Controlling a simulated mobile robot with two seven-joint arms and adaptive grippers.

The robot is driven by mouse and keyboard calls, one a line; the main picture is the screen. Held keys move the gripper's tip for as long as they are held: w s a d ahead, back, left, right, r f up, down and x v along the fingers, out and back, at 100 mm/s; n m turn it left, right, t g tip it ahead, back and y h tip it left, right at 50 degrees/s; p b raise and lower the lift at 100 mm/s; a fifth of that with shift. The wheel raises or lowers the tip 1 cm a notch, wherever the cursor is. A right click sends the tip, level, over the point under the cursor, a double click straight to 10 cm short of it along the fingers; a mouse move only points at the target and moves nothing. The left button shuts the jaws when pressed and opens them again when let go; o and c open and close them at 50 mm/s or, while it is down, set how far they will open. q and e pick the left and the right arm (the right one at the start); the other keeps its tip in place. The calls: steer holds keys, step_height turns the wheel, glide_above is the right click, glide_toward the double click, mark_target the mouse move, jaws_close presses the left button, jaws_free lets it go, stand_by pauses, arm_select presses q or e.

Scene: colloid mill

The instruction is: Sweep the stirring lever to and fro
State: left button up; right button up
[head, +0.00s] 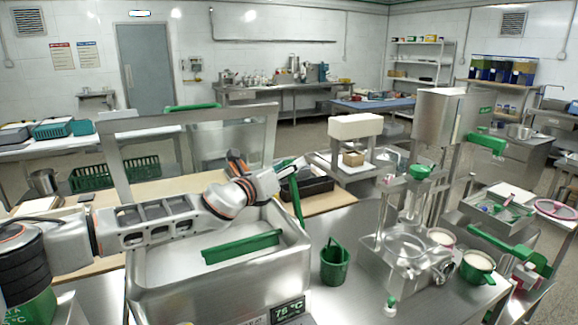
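A green upright lever (297,205) stands at the right rim of a steel vat (205,292), its top hidden partly by my gripper. A green paddle bar (240,247) lies across the pale inside of the vat. My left arm reaches in from the left above the vat. Its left gripper (287,168) is at the upper end of the lever, seeming to touch it. The fingers are small and overlap the lever, so I cannot tell whether they are shut on it. My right gripper is not in view.
A steel frame (190,113) rises behind the vat. A dark tray (312,187) lies just behind the lever. A green bucket (335,262) stands right of the vat. A steel mill with a clear bowl (408,247) and a green mug (477,266) are further right.

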arm_select(q)
steer(key=shift+w+d, duration=0.15)
steer(key=shift+w, duration=0.1)
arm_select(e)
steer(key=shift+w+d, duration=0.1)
